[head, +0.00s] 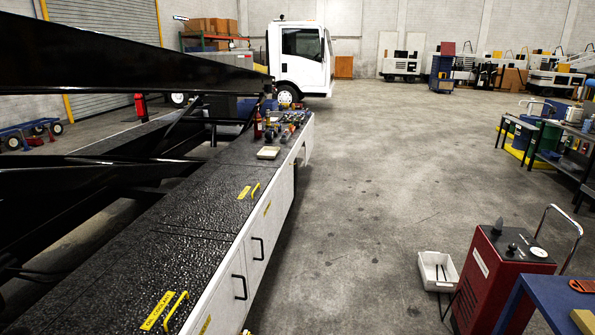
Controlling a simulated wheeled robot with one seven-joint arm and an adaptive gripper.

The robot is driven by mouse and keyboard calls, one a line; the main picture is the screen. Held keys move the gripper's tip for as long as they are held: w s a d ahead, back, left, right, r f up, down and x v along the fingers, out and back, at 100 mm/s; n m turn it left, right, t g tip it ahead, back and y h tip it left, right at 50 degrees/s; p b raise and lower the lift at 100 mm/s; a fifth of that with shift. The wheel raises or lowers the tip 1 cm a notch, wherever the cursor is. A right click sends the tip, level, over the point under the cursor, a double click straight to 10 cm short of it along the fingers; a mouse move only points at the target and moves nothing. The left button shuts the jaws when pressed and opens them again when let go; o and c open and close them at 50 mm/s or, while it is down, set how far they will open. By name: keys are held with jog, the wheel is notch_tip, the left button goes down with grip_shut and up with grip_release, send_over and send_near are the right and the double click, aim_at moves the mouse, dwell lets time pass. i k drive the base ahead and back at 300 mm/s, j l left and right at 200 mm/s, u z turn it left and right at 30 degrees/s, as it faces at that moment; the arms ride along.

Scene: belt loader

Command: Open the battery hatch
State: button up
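The belt loader has a black, rough-textured top deck (150,235) running from the lower left toward the back. A yellow handle (176,309) stands on the deck near the bottom, beside a yellow label (157,311) whose words I cannot read. Farther back is a second yellow handle (255,190) with another yellow label (244,192). Thin seams cross the deck, and its panels lie flat. I cannot tell which panel is the battery hatch. The white side has black handles (259,249) and (240,287). My gripper is not in view.
Black boom beams (110,72) rise over the deck's left side. Small items, including a fire extinguisher (257,125), stand at its far end. A red cabinet (495,275), a white bin (437,270) and a blue table (560,300) are at lower right. The floor between is clear.

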aim_at(223, 202)
jog(key=i, duration=2)
jog(key=i+u, duration=0.4)
jog(key=i, duration=0.3)
jog(key=i+l+u, duration=0.1)
jog(key=i+u, duration=0.3)
jog(key=i, duration=0.35)
jog(key=i+j, duration=0.15)
jog(key=i, duration=0.15)
jog(key=i+j, duration=0.15)
jog(key=i+j+u, duration=0.05)
jog(key=i, duration=0.05)
